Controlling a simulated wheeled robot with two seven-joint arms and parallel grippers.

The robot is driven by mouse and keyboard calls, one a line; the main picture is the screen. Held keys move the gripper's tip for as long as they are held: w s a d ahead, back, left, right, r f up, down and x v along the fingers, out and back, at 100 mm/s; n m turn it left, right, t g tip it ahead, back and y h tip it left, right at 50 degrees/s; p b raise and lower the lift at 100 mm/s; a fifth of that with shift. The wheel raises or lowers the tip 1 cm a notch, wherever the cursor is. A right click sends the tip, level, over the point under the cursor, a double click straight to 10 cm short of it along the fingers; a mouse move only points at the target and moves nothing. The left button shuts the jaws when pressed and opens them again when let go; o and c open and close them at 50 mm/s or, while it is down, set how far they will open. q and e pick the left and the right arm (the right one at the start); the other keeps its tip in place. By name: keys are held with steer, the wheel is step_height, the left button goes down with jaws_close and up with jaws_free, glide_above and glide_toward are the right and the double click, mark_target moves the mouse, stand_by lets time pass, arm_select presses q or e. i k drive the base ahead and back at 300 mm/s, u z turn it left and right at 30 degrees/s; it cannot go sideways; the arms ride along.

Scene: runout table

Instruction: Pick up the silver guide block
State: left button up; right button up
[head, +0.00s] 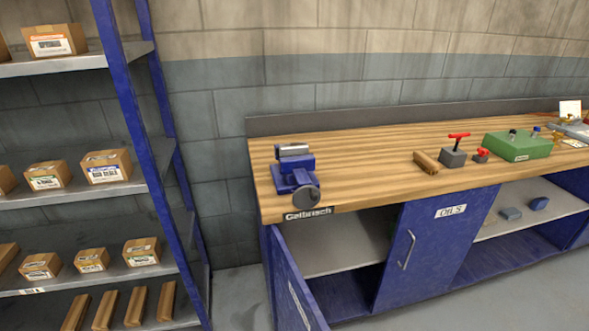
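A blue vise (290,178) stands on the left end of the wooden workbench (360,165). A silver-grey block (293,149) shows at the top of the vise; I cannot tell whether it is a separate guide block or part of the jaws. A dark grey block (452,159) with a red T-handle (459,137) stands further right on the bench. Neither of my grippers is in view.
A wooden block (426,162), a small red-knobbed piece (481,155) and a green box (517,146) are on the bench. A blue cabinet door (297,290) hangs open below the vise. A shelf rack (140,120) with cartons stands left. Bench between vise and wooden block is clear.

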mark_target(299, 147)
steer(key=z, duration=0.8)
steer(key=k, duration=1.1)
steer(key=z, duration=1.45)
steer(key=i, duration=2.15)
steer(key=u, duration=0.4)
steer(key=i, duration=1.25)
steer(key=u, duration=1.7)
steer(key=i, duration=0.9)
steer(key=u, duration=1.1)
steer(key=i, duration=0.2)
steer(key=u, duration=0.1)
